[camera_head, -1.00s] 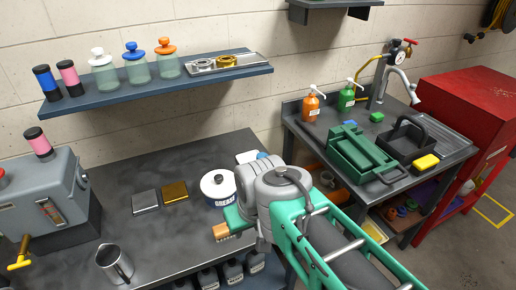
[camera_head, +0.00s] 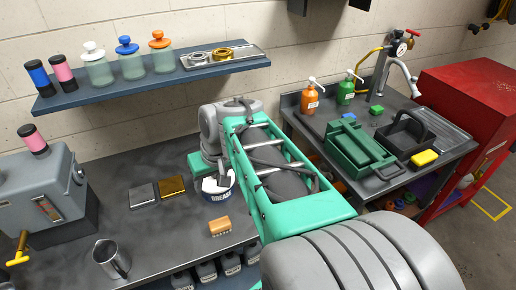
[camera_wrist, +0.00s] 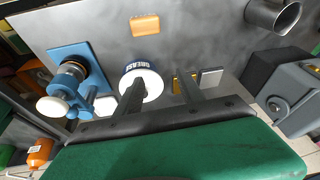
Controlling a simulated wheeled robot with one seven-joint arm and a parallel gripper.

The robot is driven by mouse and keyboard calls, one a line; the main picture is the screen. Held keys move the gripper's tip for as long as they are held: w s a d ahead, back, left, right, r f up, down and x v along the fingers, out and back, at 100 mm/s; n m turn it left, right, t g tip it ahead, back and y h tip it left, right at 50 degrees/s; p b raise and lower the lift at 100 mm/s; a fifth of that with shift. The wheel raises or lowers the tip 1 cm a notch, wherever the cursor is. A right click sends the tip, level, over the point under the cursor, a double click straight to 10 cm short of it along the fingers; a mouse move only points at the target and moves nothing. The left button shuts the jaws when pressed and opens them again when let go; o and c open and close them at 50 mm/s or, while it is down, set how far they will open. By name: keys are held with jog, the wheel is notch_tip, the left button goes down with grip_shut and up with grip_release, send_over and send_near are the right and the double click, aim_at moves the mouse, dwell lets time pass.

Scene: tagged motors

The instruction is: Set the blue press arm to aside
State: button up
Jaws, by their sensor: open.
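A blue press (camera_wrist: 92,58) shows at the left of the wrist view. It has a blue base plate, a round post with a copper-coloured ring, and a white knob (camera_wrist: 52,108) at its end. How its arm is turned is hard to tell. In the head view my arm hides the press. My gripper (camera_wrist: 160,80) is open and empty, its two dark fingers apart. It is over the bench by the white-lidded grease tub (camera_wrist: 142,85), to the right of the press in the wrist view. In the head view the grease tub (camera_head: 219,196) is partly hidden by my gripper.
A silver block (camera_head: 142,195) and a gold block (camera_head: 171,187) lie left of the tub. A wooden brush (camera_head: 220,226) and a metal jug (camera_head: 110,258) are nearer the front. A grey machine (camera_head: 40,190) stands at left. A shelf (camera_head: 160,88) with jars overhangs the back.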

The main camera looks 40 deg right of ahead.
jog(key=d+m, duration=0.1)
jog(key=d, duration=0.6)
jog(key=d+r+m+t+p, duration=0.1)
jog(key=d, duration=0.7)
jog(key=s+d+r+m+p, duration=0.1)
jog(key=d, duration=0.7)
jog(key=shift+d+m+t, duration=0.25)
jog(key=shift+m+t, duration=0.05)
jog(key=shift+m, duration=0.1)
jog(key=p+x, duration=0.1)
jog(key=x, duration=0.7)
jog(key=shift+w+a+r, duration=0.1)
grip_shut()
